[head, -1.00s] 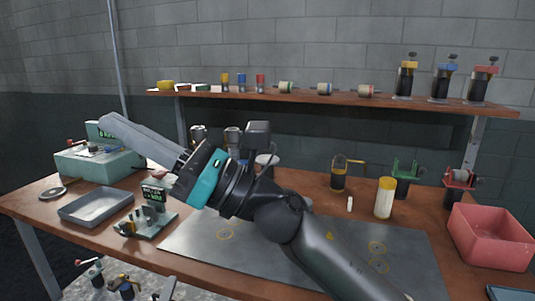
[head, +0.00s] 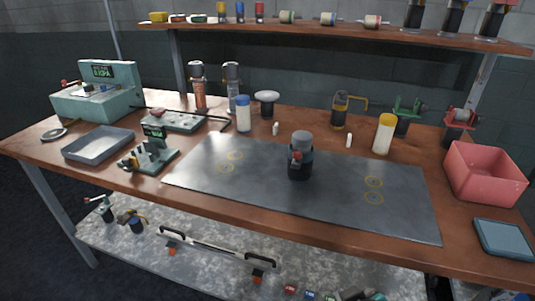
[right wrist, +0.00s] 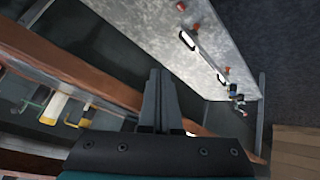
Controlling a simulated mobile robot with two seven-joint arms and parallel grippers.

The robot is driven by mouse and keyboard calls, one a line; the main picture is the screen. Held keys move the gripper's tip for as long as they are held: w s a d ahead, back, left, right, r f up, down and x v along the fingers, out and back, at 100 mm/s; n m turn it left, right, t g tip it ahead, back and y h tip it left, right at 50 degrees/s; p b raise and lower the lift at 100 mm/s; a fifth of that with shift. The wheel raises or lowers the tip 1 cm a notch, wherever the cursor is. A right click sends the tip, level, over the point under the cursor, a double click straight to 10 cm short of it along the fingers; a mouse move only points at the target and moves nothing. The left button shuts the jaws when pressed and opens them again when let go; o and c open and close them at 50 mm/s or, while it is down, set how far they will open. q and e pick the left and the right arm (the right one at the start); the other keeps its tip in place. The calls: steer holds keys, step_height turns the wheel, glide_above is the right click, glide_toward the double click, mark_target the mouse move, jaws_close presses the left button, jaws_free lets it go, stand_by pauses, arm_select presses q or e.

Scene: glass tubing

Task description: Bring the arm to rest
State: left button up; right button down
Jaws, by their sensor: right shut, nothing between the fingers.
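My right gripper shows in the right wrist view (right wrist: 159,75). Its two dark fingers are together with nothing between them, and it touches nothing that I can see there. In the head view no part of my right arm shows. My left gripper is in neither view now.
The wooden bench holds a dark metal plate (head: 220,184) with a black, grey-topped device (head: 300,160) standing on it. A grey tray (head: 98,145), a teal pressure unit (head: 98,98), a red bin (head: 484,174) and a blue pad (head: 503,238) stand around it. A shelf (head: 330,32) runs behind.

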steer(key=s+d+f+m+g, duration=0.2)
steer(key=s+f+m+g, duration=0.15)
steer(key=s, duration=0.75)
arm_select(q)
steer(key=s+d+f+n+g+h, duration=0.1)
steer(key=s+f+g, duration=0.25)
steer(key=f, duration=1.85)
arm_select(e)
step_height(320, 180, down, 22)
steer(key=s+g, duration=0.1)
steer(key=g, duration=0.1)
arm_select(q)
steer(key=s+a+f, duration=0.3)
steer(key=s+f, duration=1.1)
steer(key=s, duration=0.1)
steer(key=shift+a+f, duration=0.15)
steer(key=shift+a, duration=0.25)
arm_select(e)
steer(key=s+d+f, duration=0.2)
steer(key=s+f, duration=0.5)
steer(key=s+d+f+g, duration=0.1)
steer(key=s+d+f, duration=0.1)
steer(key=s+f, duration=0.5)
steer(key=shift+s+d+f+n, duration=0.2)
steer(key=shift+d+f+n, duration=0.05)
steer(key=shift+f+n, duration=0.2)
